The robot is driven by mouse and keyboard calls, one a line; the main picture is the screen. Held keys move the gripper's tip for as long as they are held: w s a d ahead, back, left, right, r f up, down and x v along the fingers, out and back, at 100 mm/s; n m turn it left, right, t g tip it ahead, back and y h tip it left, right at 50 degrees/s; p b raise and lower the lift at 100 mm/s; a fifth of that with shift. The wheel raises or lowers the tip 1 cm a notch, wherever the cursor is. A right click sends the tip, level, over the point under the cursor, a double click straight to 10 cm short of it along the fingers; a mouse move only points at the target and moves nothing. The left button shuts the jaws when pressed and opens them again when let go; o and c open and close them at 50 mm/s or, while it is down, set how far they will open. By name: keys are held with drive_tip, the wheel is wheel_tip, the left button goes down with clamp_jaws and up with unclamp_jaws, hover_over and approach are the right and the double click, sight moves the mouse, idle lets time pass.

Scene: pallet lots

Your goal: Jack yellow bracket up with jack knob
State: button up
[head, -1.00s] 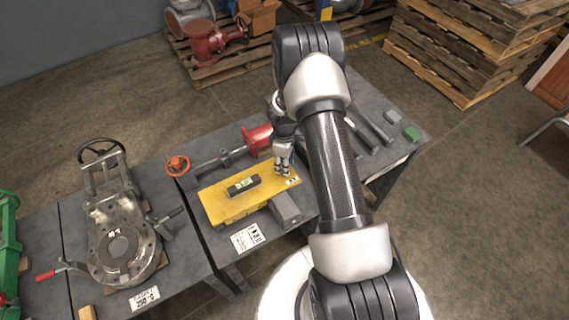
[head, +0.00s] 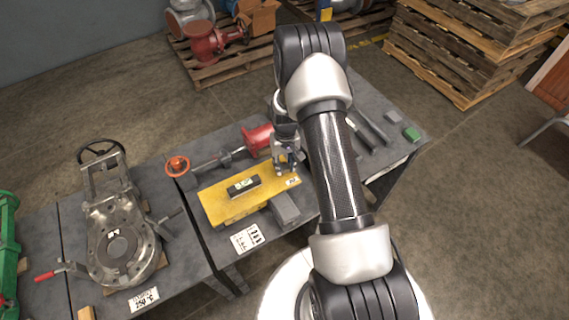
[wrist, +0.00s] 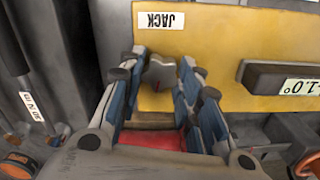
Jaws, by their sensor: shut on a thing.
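The yellow bracket (head: 222,208) lies as a flat plate on the grey table, and it fills the upper part of the wrist view (wrist: 215,50). A white JACK label (wrist: 159,20) is on it, upside down in the wrist view. The grey jack knob (wrist: 161,72) sits near the label, between the fingers of my gripper (wrist: 162,88). My gripper is shut on the knob; in the head view (head: 286,168) it hides the knob. A dark level (head: 243,186) with a display lies on the bracket; in the wrist view its reading looks like 1.0°, perhaps with a minus sign.
A grey block (head: 285,208) stands at the bracket's front edge. A red flanged part with a shaft (head: 257,138) and an orange handwheel (head: 177,166) lie behind it. A large grey valve (head: 118,238) is on the left table. Dark bars (head: 370,128) lie at the right.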

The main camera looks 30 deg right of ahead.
drive_tip(key=m, duration=0.4)
drive_tip(key=shift+m, duration=0.3)
drive_tip(key=m, duration=0.4)
drive_tip(key=shift+m, duration=0.3)
drive_tip(key=m, duration=0.4)
drive_tip(key=shift+m+p, duration=0.3)
drive_tip(key=shift+p, duration=0.1)
drive_tip(key=m, duration=0.3)
drive_tip(key=shift+m, duration=0.3)
drive_tip(key=m+p, duration=0.1)
drive_tip(key=m, duration=0.3)
drive_tip(key=shift+m, duration=0.3)
drive_tip(key=m, duration=0.4)
drive_tip(key=shift+p, duration=0.4)
drive_tip(key=m, duration=0.4)
drive_tip(key=shift+m, duration=0.4)
drive_tip(key=shift+m+p, duration=0.4)
drive_tip(key=shift+m, duration=1.5)
